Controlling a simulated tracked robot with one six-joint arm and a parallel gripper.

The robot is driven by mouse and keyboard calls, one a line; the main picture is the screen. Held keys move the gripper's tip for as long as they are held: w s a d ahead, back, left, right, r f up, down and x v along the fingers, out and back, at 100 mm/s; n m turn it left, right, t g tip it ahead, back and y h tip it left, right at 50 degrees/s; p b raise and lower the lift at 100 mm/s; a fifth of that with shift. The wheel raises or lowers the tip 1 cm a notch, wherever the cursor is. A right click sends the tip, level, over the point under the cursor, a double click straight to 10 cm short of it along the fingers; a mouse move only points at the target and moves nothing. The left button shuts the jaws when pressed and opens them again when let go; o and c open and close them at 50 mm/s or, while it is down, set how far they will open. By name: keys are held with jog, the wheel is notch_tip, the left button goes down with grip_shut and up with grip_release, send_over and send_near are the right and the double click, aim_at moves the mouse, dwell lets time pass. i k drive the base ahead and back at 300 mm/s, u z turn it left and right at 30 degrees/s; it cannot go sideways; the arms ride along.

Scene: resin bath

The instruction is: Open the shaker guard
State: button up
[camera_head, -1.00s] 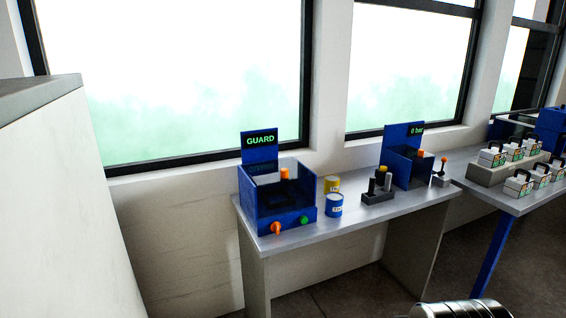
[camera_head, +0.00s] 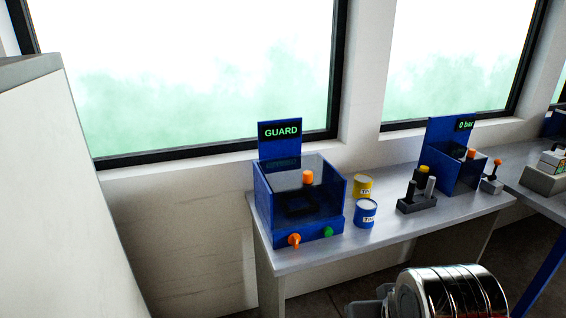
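The shaker (camera_head: 262,212) is a blue box on the grey bench, with a display behind it that reads GUARD in green. A dark see-through guard (camera_head: 315,208) seems to cover its front and sides. An orange knob (camera_head: 307,177) shows at the upper middle of the box; I cannot tell what it is fixed to. An orange handle or knob (camera_head: 294,240) and a green button (camera_head: 328,232) are on the front panel. My gripper is not in view; a shiny metal cylinder, perhaps part of my arm, shows at the lower right.
A yellow can (camera_head: 364,186) and a blue can (camera_head: 366,214) stand right of the shaker. Beyond are a dark holder (camera_head: 417,206) with upright pieces and a blue machine (camera_head: 440,170) reading 0 bar. A white cabinet (camera_head: 75,190) fills the left side.

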aim_at(307, 175)
jog(key=u, duration=0.55)
jog(key=i, duration=0.8)
jog(key=u, duration=0.55)
